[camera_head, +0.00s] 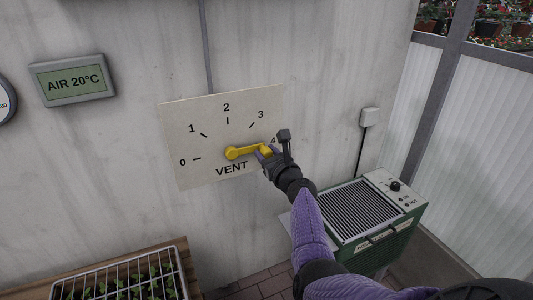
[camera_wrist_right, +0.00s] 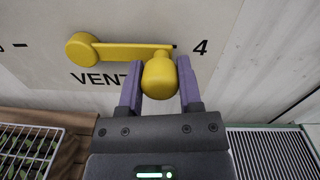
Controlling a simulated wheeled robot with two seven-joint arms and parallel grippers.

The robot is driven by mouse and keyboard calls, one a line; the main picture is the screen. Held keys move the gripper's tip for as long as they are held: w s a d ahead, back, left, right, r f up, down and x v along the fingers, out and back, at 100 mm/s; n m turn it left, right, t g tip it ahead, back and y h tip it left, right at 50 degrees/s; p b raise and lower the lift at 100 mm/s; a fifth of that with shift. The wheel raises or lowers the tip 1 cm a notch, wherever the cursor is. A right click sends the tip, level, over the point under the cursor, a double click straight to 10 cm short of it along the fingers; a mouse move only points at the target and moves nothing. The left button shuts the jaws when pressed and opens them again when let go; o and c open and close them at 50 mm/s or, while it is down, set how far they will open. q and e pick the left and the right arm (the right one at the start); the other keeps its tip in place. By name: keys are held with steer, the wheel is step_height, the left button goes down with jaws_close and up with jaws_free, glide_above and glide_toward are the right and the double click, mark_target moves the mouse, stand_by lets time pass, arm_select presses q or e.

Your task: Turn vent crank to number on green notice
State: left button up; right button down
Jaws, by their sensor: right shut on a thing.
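The yellow vent crank (camera_head: 242,151) is mounted on a pale dial panel (camera_head: 190,118) marked 0 to 4 above the word VENT. Its arm points right, toward the 4 mark. My right gripper (camera_head: 266,151) is shut on the crank's knob, and partly covers the area near the 4. In the right wrist view the purple fingers (camera_wrist_right: 158,88) stand either side of the yellow knob (camera_wrist_right: 159,76), and the crank arm's end lies by the tick next to the 4. No green notice shows in either view. My left gripper is not in view.
A green heater (camera_head: 385,248) with a grille top stands below right of the panel. A grey display (camera_head: 73,80) reading AIR 20°C hangs on the left wall. A wire rack over seedlings (camera_head: 125,280) is at the lower left. A white wall box (camera_head: 369,116) has a cable.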

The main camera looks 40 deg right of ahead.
steer(key=shift+f, duration=0.15)
steer(key=shift+c, duration=1.3)
jaws_free()
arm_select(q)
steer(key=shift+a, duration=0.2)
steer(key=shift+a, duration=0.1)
arm_select(e)
steer(key=shift+s+a, duration=0.1)
steer(key=shift+s, duration=0.15)
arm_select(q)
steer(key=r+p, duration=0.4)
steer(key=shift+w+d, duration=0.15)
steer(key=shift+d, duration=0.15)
arm_select(e)
steer(key=v, duration=0.9)
steer(key=shift+s, duration=0.25)
